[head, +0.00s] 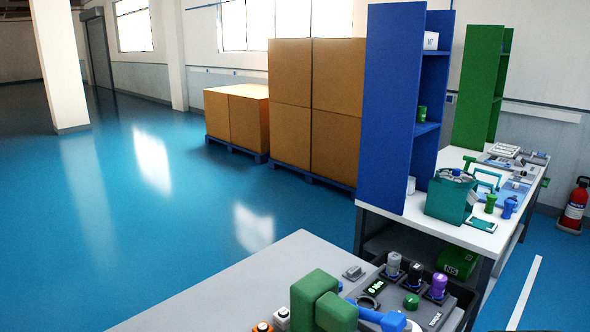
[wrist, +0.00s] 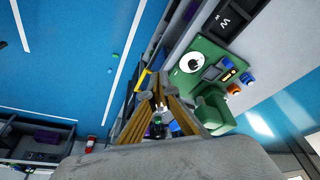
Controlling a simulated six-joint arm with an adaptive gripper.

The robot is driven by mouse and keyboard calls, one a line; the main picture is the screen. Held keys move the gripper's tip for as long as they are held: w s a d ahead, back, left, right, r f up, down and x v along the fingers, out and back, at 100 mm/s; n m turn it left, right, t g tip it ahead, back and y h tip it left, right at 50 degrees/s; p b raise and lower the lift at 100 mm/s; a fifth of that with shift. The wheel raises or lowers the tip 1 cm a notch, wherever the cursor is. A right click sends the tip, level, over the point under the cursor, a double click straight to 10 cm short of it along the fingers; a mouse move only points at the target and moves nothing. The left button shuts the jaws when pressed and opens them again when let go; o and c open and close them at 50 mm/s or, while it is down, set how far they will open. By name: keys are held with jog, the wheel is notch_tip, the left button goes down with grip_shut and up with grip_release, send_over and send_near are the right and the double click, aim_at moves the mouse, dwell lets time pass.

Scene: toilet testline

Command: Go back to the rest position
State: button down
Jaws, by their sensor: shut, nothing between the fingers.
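My gripper (wrist: 157,97) shows in the wrist view, its brown-and-grey fingers drawn together at the tips. It is shut and holds nothing. It hangs in the air over the bench area, left of a green fixture (wrist: 212,108); I cannot tell its height. The gripper is not visible in the head view. A green block (head: 318,300) stands on the grey bench (head: 230,290) at the bottom of the head view. No marker for the rest position shows.
A panel with several knobs (head: 437,287) sits at the bench's right end. A blue shelf (head: 398,110) stands on a white table (head: 470,234), which carries a teal box (head: 447,203). Stacked cartons (head: 290,90) stand behind. A fire extinguisher (head: 575,207) is far right. Blue floor at left is clear.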

jog(key=shift+s+a+r+n+t, duration=0.2)
jog(key=shift+s+a+r+t, duration=0.2)
jog(key=shift+r, duration=0.2)
jog(key=shift+s+a+r+n+t, duration=0.25)
jog(key=shift+a+r+t, duration=0.15)
jog(key=shift+r, duration=0.2)
jog(key=shift+s+a+r+n+t, duration=0.15)
jog(key=shift+s+a+r+t, duration=0.25)
jog(key=shift+r, duration=0.2)
